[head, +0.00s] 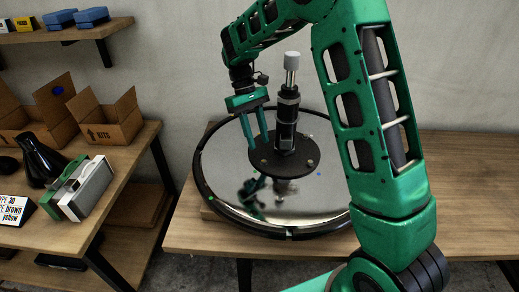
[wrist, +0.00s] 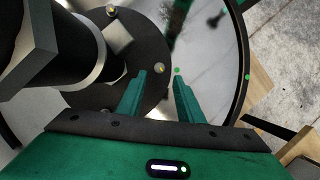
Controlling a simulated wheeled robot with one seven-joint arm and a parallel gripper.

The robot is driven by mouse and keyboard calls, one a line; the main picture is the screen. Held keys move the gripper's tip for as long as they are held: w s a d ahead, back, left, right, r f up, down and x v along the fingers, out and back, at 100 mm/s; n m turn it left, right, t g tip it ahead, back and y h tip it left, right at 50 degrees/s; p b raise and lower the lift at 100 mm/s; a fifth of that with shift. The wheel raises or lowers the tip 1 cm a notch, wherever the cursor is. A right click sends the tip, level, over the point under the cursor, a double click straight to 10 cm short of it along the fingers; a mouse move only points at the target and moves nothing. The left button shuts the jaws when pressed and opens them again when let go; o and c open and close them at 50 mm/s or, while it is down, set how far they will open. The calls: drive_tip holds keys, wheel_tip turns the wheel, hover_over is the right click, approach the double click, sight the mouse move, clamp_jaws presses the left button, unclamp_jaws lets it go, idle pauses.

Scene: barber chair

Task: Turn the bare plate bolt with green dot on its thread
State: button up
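The dark round plate (head: 272,168) sits around the chair's column above a mirror-like disc. Small bolts stand on the plate; one pale brass bolt (wrist: 160,68) lies between my fingertips in the wrist view. Other bolts show at the plate's upper edge (wrist: 110,10) and lower edge (wrist: 105,112). A green dot (wrist: 177,70) shows by my right fingertip; I cannot tell whether it is on a thread or on the disc. My gripper (head: 259,146) points down at the plate's left side, fingers open. I cannot tell whether they touch the bolt.
The column (head: 288,112) rises from the plate, close beside my gripper. The shiny disc (head: 225,160) has a black raised rim and rests on a wooden table (head: 470,195). A shelf at left holds open cardboard boxes (head: 112,120), a black flask and a green-white case.

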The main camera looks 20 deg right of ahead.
drive_tip(key=v, duration=0.4)
drive_tip(key=shift+w+r, duration=0.1)
drive_tip(key=shift+r, duration=0.2)
